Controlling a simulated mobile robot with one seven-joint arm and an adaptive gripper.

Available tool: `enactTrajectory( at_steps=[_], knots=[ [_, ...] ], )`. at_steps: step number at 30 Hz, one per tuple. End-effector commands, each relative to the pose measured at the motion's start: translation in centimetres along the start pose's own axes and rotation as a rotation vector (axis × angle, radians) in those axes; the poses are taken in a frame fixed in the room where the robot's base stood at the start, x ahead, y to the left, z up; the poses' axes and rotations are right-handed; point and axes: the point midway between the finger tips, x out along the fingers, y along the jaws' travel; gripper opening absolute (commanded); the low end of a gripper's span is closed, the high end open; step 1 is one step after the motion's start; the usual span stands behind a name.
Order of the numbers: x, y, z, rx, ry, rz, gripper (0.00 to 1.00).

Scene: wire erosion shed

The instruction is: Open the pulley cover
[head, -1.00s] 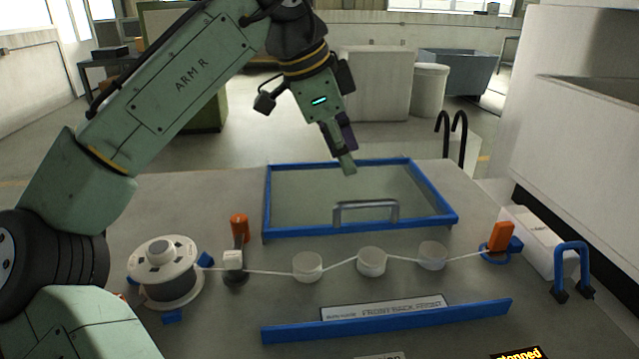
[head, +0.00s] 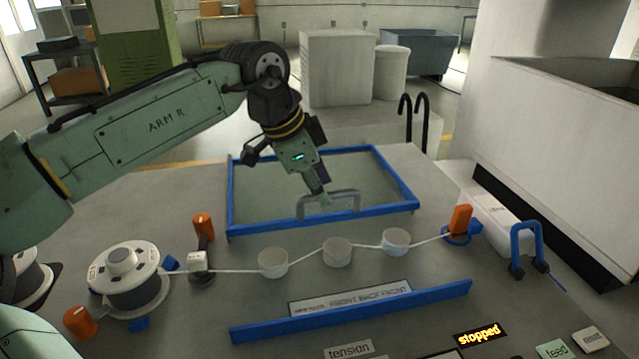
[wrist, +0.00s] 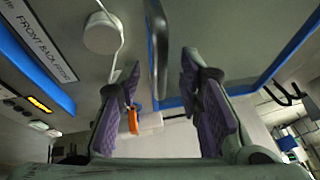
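The pulley cover (head: 265,229) is a clear pane in a blue frame, lying on the bench behind the row of pulleys. Its grey bar handle (head: 346,192) stands near the front edge. The handle also shows in the wrist view (wrist: 157,45), lying between the lines of the two fingers and ahead of them. My gripper (head: 322,196) is over the handle, pointing down at it. In the wrist view my gripper (wrist: 160,78) has its purple-padded fingers wide apart with nothing between the pads. Whether a finger touches the handle I cannot tell.
White pulleys (head: 337,252) carry a wire from the spool (head: 125,275) to an orange-topped clamp (head: 460,219). A blue bar (head: 350,312) runs along the front. A blue handle (head: 526,240) and black hooks (head: 412,120) stand at the right. A "stopped" display (head: 478,335) is lit.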

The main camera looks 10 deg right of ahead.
Motion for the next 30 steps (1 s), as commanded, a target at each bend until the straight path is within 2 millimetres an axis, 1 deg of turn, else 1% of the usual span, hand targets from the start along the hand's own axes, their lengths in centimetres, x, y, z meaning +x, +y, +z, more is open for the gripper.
enactTrajectory(
  at_steps=[4, 11, 14, 26, 30],
  knots=[
    [0.74, 0.03, 0.01, 0.001, -0.001, 0.0, 0.33],
    [0.84, 0.03, 0.02, 0.001, 0.0, 0.0, 0.33],
    [0.83, 0.03, 0.01, 0.001, 0.0, 0.0, 0.28],
    [0.8, 0.02, 0.01, 0.0, 0.0, 0.0, 0.01],
    [0.8, 0.02, 0.01, 0.0, 0.0, 0.0, 0.0]
  ],
)
